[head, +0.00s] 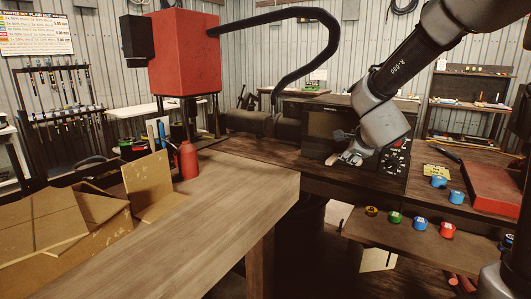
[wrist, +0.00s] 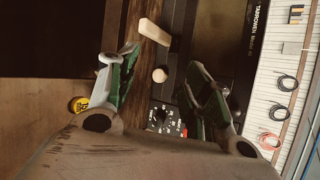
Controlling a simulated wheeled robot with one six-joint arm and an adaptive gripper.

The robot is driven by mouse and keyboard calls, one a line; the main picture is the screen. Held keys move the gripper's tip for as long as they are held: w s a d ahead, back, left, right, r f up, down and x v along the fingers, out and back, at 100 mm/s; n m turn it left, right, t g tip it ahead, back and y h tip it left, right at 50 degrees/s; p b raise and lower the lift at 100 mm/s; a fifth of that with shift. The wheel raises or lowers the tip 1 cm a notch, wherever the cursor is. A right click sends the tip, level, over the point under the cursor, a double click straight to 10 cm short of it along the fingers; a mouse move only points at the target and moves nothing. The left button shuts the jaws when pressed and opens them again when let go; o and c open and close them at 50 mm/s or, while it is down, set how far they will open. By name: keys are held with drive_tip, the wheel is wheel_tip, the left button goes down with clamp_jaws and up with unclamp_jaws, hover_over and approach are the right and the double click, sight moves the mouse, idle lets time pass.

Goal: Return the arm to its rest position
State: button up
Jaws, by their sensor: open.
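My arm (head: 388,95) reaches down from the upper right in the head view, with its wrist bent low. My gripper (head: 347,148) is in front of the dark machine (head: 322,122) with a dial panel, just above the dark bench. In the wrist view my gripper (wrist: 160,60) is open, its two green-padded fingers spread apart. Nothing is held between them. A pale lever-like piece (wrist: 155,33) and a round pale knob (wrist: 160,75) show in the gap beyond the fingers. I cannot tell how far away they are. The dial panel (wrist: 165,117) shows below them.
A red box (head: 184,55) with a black hose stands at the back left. A red bottle (head: 187,160) and cardboard boxes (head: 95,215) occupy the left of the light bench (head: 225,190). Coloured rolls (head: 420,224) line the lower right shelf. A red case (head: 492,186) lies right.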

drive_tip(key=s+a+f+n+g+y, duration=0.2)
drive_tip(key=s+n+g+y, duration=0.3)
drive_tip(key=s+n, duration=1.35)
drive_tip(key=s+d+r+n+g+h, duration=0.1)
drive_tip(key=s+d+r+n+h, duration=0.1)
drive_tip(key=s+d, duration=0.3)
drive_tip(key=s+d+r+n+g+h, duration=0.1)
drive_tip(key=s+d, duration=0.4)
drive_tip(key=s, duration=0.6)
drive_tip(key=shift+r+n+h, duration=0.35)
drive_tip(key=shift+n+h, duration=0.25)
drive_tip(key=shift+n, duration=0.45)
